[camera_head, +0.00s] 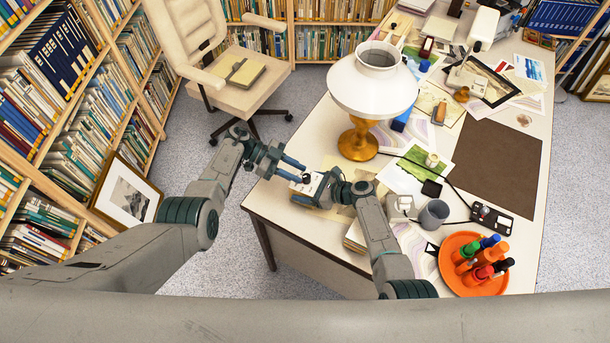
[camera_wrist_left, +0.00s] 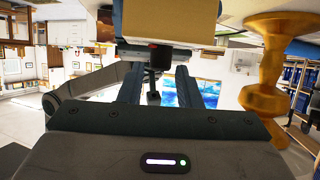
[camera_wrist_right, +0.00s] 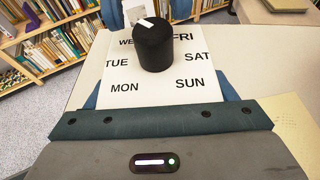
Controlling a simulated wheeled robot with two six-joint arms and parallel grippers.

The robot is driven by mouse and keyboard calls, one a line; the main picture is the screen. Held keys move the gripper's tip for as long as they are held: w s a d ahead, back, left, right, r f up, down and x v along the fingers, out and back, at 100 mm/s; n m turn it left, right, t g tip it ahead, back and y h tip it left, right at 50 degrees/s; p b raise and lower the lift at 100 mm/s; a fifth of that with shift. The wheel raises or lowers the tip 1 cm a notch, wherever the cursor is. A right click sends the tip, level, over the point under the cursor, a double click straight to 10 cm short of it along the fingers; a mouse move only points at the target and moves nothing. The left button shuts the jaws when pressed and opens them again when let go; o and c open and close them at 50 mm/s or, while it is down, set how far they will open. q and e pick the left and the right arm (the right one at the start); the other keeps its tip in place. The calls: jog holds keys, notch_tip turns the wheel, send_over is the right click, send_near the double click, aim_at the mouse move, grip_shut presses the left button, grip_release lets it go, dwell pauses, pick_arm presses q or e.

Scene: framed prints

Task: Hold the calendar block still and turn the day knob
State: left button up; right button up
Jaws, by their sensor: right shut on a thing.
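The calendar block (camera_head: 306,187) is held just above the near left corner of the desk. In the right wrist view its white face (camera_wrist_right: 125,72) shows several day names around the black day knob (camera_wrist_right: 153,46). The knob has a white mark at its upper left and hides part of the lettering. My right gripper (camera_head: 330,186) is shut on the block, its blue fingers at either side of it. My left gripper (camera_head: 293,167) is beside the block with its fingers spread. In the left wrist view the dark knob (camera_wrist_left: 160,57) is beyond the open fingers (camera_wrist_left: 170,92).
A white lamp (camera_head: 372,85) with an orange base stands behind the block. Books lie under my right arm. A grey mug (camera_head: 433,215) and an orange tray (camera_head: 445,262) with bottles are to the right. A beige chair (camera_head: 230,85) is behind; bookshelves line the left.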

pick_arm(q)
jog(key=v, duration=0.8)
pick_arm(e)
jog(key=o, duration=1.3)
jog(key=shift+c, duration=0.2)
